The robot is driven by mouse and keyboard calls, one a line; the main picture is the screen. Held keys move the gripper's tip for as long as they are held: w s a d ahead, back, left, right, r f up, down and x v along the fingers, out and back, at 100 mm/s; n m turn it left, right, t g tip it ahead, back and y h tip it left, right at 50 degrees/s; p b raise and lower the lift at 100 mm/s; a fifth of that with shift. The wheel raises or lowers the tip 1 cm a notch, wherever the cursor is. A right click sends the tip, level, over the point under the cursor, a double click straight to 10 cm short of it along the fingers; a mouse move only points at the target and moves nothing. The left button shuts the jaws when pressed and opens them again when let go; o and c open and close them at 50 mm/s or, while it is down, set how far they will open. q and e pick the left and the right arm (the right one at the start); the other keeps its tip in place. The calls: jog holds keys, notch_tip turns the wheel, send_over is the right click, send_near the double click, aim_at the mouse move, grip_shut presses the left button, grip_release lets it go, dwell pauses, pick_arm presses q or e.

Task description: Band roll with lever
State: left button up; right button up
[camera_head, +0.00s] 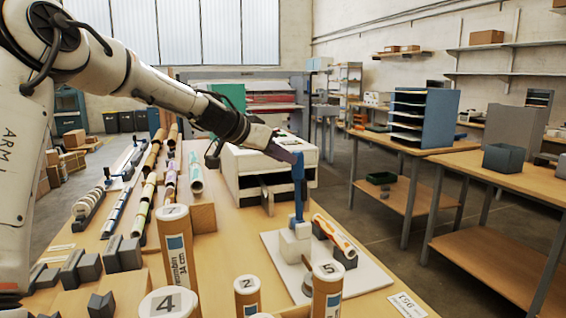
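My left gripper (284,150) reaches in from the upper left, and its fingers meet or overlap the top of the upright blue lever (299,188). I cannot tell whether they are closed around it. The lever stands on a small white press (294,243) on a white base plate (372,275). A pale roll with orange marks (336,236) lies tilted in a dark cradle (345,259) on the plate, just right of the press. My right gripper is not in view.
Numbered brown tubes, 7 (177,250), 4 (168,303), 2 (247,296) and 5 (327,289), stand at the table's front. Several rolls lie in rows at left. A label card (407,305) lies at front right.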

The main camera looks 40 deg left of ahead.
pick_arm(q)
jog(key=shift+t, duration=0.7)
jog(key=s+a+b, duration=0.3)
jog(key=a, duration=0.1)
jog(key=shift+s+r+b, duration=0.25)
jog(key=shift+s+b, duration=0.05)
jog(key=shift+b, duration=0.05)
grip_shut()
jog(key=s+a+t+h+b, duration=0.1)
jog(key=s+a+t+b, duration=0.15)
jog(key=s+b, duration=0.25)
jog(key=m+t+h+p, duration=0.2)
jog(key=m+h+p, duration=0.2)
jog(key=p, duration=0.1)
send_over(298, 189)
jog(key=a+v, duration=0.1)
jog(key=v, duration=0.4)
notch_tip(298, 189, down, 4)
jog(key=shift+w+f, duration=0.2)
jog(key=shift+w, duration=0.05)
jog(key=shift+a, duration=0.1)
